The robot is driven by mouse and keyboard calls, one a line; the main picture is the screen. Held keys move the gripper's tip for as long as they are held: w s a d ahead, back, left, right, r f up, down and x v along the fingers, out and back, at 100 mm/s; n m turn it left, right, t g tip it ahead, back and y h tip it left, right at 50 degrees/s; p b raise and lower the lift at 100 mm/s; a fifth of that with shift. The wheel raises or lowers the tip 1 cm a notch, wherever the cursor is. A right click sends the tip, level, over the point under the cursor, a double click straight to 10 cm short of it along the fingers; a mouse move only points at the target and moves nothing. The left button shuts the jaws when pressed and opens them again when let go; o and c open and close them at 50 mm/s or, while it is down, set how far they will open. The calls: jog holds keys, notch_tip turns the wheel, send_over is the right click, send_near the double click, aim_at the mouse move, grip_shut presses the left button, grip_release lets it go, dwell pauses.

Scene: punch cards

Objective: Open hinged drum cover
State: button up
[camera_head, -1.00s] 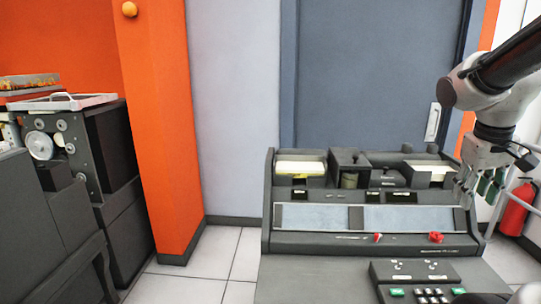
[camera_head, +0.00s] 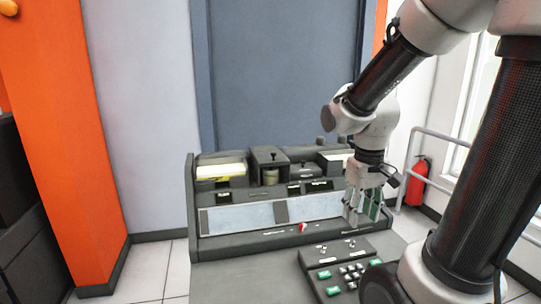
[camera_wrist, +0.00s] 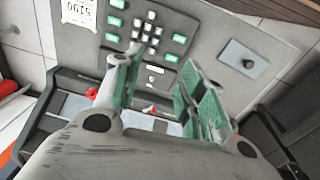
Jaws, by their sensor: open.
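The grey card punch stands ahead in the head view. At its top middle is a dark box-like cover (camera_head: 268,157) with a small black knob, over a pale drum-like cylinder (camera_head: 271,176). The cover looks down; its hinge cannot be made out. My gripper (camera_head: 362,214) is open and empty, pointing down in front of the machine's right side, to the right of the cover and apart from it. In the wrist view my gripper (camera_wrist: 160,58) shows its green-padded fingers spread with nothing between them. The cover cannot be made out there.
A keypad (camera_head: 345,270) with green keys lies on the front desk. A card hopper (camera_head: 221,171) is left of the cover. A red switch (camera_head: 303,227) sits on the front ledge. A railing (camera_head: 440,134) and fire extinguisher (camera_head: 416,181) stand at the right.

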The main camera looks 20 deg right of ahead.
jog(key=w+f+t, duration=0.2)
jog(key=w+f, duration=0.3)
jog(key=w, duration=0.4)
jog(key=w+f+n+t+y, duration=0.1)
jog(key=w+f+t, duration=0.2)
jog(key=w, duration=0.6)
jog(key=w+f+n+t, duration=0.1)
jog(key=w+f+t, duration=0.2)
jog(key=w+f, duration=0.4)
jog(key=shift+w+d+f, duration=0.1)
jog(key=shift+w+d, duration=0.05)
jog(key=shift+w, duration=0.45)
jog(key=shift+w+d+f, duration=0.1)
jog(key=shift+w+d, duration=0.05)
jog(key=shift+w, duration=0.4)
jog(key=w+a+r+t+y, duration=0.2)
jog(key=w, duration=0.2)
jog(key=n+t+y, duration=0.2)
jog(key=t+y, duration=0.1)
jog(key=t, duration=0.4)
send_near(275, 155)
jog(key=w, duration=0.3)
jog(key=x, duration=0.7)
jog(key=shift+w+a+r, duration=0.1)
jog(key=shift+w+a, duration=0.1)
jog(key=shift+a, duration=0.3)
jog(key=shift+w, duration=0.3)
grip_shut()
